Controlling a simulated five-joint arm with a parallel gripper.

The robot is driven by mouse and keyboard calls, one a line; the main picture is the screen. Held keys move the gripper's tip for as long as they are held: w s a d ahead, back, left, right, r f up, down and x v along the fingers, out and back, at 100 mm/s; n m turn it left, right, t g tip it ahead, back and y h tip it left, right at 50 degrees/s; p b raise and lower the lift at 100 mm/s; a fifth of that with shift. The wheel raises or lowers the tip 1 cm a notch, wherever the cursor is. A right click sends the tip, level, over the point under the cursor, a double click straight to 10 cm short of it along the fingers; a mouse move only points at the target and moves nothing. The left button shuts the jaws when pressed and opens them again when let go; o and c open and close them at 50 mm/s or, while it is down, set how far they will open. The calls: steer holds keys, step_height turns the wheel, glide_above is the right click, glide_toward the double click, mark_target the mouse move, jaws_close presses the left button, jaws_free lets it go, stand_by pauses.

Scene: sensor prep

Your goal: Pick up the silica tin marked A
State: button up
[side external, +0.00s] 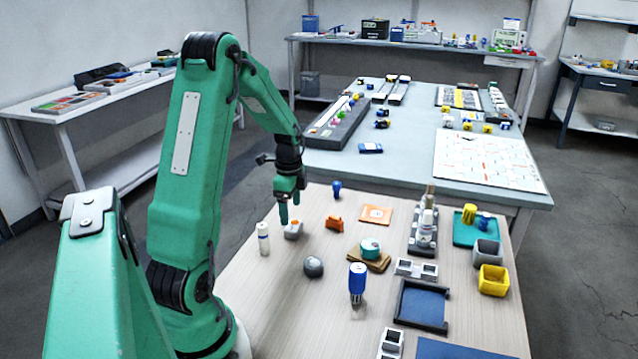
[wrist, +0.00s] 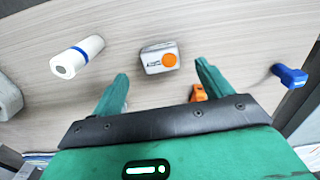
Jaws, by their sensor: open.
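My gripper (side external: 289,210) is open and points down over the left part of the light wooden table; in the wrist view its two green fingers (wrist: 162,76) are spread apart with nothing between them. A small grey-white box with an orange round spot (side external: 293,231) lies just below the fingers. In the wrist view this box (wrist: 159,58) is ahead of the gap, with small dark print too small to read. A round teal tin with a pale label (side external: 370,246) stands on a brown wooden block (side external: 376,264). I can read no letter A on either one.
A white blue-banded cylinder (side external: 263,238) stands left of the gripper. An orange clip-like piece (side external: 335,224), a dark grey dome (side external: 313,266), a blue-handled tool (side external: 357,280) and a blue knob (side external: 337,188) are nearby. Trays and bins, including a yellow bin (side external: 493,280), fill the right side.

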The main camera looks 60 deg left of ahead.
mark_target(291, 225)
steer(key=shift+f, duration=2.55)
steer(key=shift+a, duration=0.1)
steer(key=c, duration=1.1)
steer(key=shift+r, duration=0.75)
steer(key=r, duration=0.3)
steer(key=shift+d, duration=0.35)
steer(key=w+d+r, duration=0.1)
steer(key=d+r, duration=0.1)
steer(key=d, duration=0.1)
steer(key=d+r, duration=0.2)
steer(key=d, duration=0.2)
steer(key=w+d+r, duration=0.1)
steer(key=d+r, duration=0.1)
steer(key=d, duration=0.1)
steer(key=shift+w+d+r, duration=0.25)
steer(key=shift+w+d, duration=0.05)
steer(key=shift+d, duration=0.05)
